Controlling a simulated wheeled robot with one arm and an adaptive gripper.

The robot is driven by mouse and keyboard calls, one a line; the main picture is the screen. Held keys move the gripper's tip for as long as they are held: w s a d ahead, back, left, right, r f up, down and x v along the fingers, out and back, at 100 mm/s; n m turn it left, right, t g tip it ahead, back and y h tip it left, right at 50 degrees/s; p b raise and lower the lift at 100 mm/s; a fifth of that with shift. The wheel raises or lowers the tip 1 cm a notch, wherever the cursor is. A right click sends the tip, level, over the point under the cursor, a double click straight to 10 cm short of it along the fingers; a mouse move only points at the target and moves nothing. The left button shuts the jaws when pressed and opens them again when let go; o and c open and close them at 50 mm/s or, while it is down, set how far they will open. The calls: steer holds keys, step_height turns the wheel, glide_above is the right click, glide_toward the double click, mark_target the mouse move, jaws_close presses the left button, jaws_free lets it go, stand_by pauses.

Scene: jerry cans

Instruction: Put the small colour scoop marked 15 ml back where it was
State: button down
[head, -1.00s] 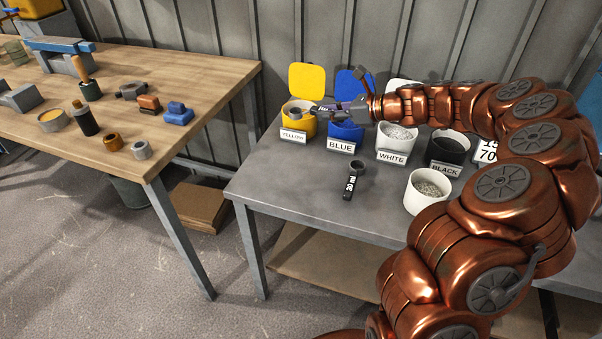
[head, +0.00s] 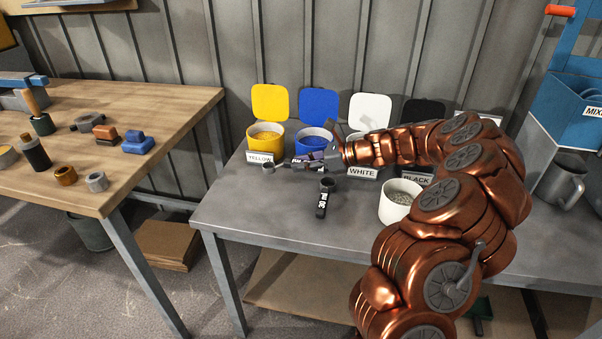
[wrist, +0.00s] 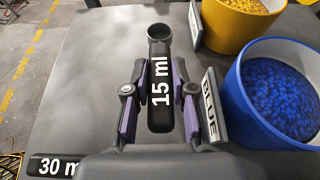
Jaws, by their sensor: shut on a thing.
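The small dark scoop marked 15 ml (wrist: 160,75) is between the purple-padded fingers of my gripper (wrist: 159,95) in the wrist view, its round cup pointing ahead. In the head view its cup (head: 268,168) is low in front of the yellow tub (head: 264,138); I cannot tell whether it touches the table. My gripper (head: 308,160) is shut on the handle, in front of the blue tub (head: 311,138). The larger scoop marked 30 ml (head: 322,200) lies on the grey table (head: 250,215), nearer the front edge; its handle (wrist: 52,166) shows at the lower left of the wrist view.
White (head: 372,112) and black (head: 424,112) lids stand farther right; my arm partly hides their tubs. A white cup of granules (head: 401,203) stands near the front. A wooden bench (head: 150,95) is at left. The grey table's left front is clear.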

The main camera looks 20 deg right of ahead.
steer(key=shift+f, duration=1.6)
steer(key=shift+f, duration=0.1)
steer(key=c, duration=1)
jaws_free()
steer(key=shift+o, duration=0.2)
